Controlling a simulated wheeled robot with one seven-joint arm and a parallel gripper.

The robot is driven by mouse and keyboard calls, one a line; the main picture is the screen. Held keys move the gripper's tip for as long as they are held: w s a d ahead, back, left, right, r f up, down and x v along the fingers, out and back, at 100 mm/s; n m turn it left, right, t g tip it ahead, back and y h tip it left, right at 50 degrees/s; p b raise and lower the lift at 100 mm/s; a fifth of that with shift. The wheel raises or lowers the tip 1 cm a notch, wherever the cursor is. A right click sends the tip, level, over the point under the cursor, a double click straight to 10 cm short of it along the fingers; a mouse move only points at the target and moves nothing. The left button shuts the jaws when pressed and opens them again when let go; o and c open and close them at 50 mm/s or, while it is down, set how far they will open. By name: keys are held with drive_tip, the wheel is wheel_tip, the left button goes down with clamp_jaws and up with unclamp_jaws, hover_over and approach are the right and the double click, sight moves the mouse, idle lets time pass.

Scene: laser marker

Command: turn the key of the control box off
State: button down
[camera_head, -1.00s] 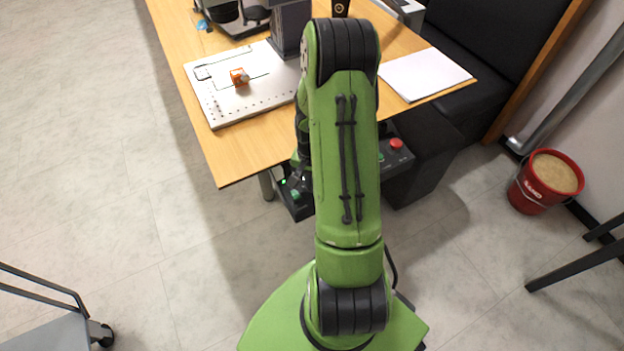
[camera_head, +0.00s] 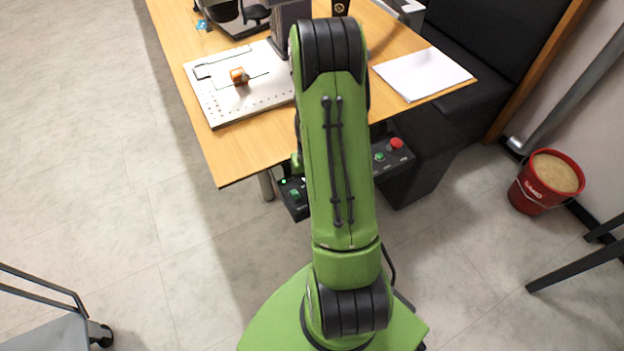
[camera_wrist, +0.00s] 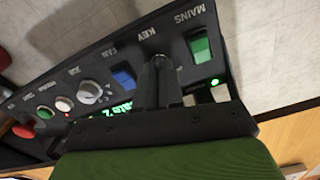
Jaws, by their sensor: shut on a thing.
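The black control box (camera_head: 398,160) hangs at the table's front edge, its middle hidden behind my arm in the head view. In the wrist view the control box (camera_wrist: 62,75) runs diagonally, with labelled controls. My gripper (camera_wrist: 157,66) has its two fingers together at the spot just below the label KEY (camera_wrist: 148,33). It is shut on the key, which the fingers mostly hide, so its angle cannot be told. The green MAINS switch (camera_wrist: 201,48) is right of the fingers, and a small green light (camera_wrist: 215,82) glows below it.
A blue FAN switch (camera_wrist: 123,79) and a grey knob (camera_wrist: 90,92) sit left of the fingers. A red button (camera_head: 396,143) is at the box's right end. The wooden table (camera_head: 235,158) is behind the box; a red bucket (camera_head: 545,183) stands right.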

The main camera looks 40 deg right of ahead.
drive_tip(key=n, duration=1.1)
drive_tip(key=shift+b, duration=0.35)
drive_tip(key=shift+n, duration=0.5)
drive_tip(key=c, duration=1.3)
unclamp_jaws()
drive_tip(key=shift+o, duration=0.2)
drive_tip(key=shift+r, duration=0.15)
wheel_tip(320, 180, up, 16)
drive_tip(key=p, duration=0.5)
drive_tip(key=shift+f, duration=0.25)
